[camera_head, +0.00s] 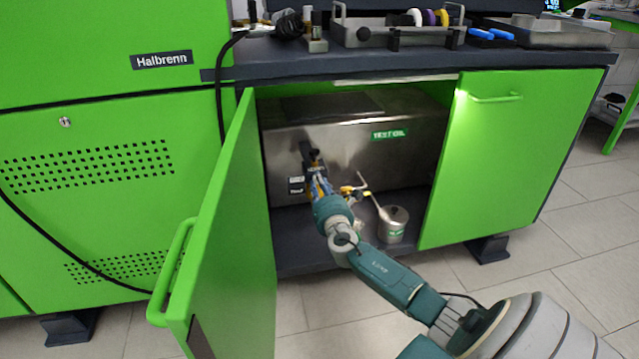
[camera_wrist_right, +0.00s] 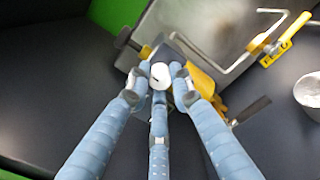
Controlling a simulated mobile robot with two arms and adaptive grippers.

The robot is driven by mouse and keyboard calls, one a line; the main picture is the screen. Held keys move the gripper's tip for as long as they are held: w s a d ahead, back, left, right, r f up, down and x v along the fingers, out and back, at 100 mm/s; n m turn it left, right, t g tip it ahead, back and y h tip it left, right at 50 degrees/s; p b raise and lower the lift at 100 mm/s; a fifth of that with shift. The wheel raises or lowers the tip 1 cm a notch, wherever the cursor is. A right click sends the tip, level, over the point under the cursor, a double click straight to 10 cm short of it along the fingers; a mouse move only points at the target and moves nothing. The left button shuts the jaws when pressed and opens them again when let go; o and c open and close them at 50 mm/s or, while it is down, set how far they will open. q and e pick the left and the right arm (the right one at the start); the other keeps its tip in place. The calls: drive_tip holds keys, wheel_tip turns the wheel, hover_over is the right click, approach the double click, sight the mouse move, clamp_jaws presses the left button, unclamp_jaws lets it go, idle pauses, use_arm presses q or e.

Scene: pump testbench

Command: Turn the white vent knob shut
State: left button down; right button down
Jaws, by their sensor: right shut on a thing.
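The white vent knob (camera_wrist_right: 160,75) is a small round white cap with a dark mark, in the middle of the right wrist view. My right gripper (camera_wrist_right: 157,90) has its blue fingers closed around the knob from its sides and below. In the head view my right gripper (camera_head: 313,170) reaches into the open cabinet, at the front of the steel test oil tank (camera_head: 355,140). The knob is hidden there behind the gripper. My left gripper is in neither view.
Yellow valve handles (camera_wrist_right: 285,40) sit to the right of the knob. A metal can (camera_head: 393,224) stands on the cabinet floor, right of my arm. The left green door (camera_head: 230,235) and the right green door (camera_head: 520,150) stand open on either side.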

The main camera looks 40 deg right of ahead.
drive_tip(key=shift+a+f, duration=0.1)
drive_tip(key=shift+f, duration=0.05)
drive_tip(key=c, duration=1.5)
unclamp_jaws()
drive_tip(key=shift+c, duration=0.2)
drive_tip(key=v, duration=1.2)
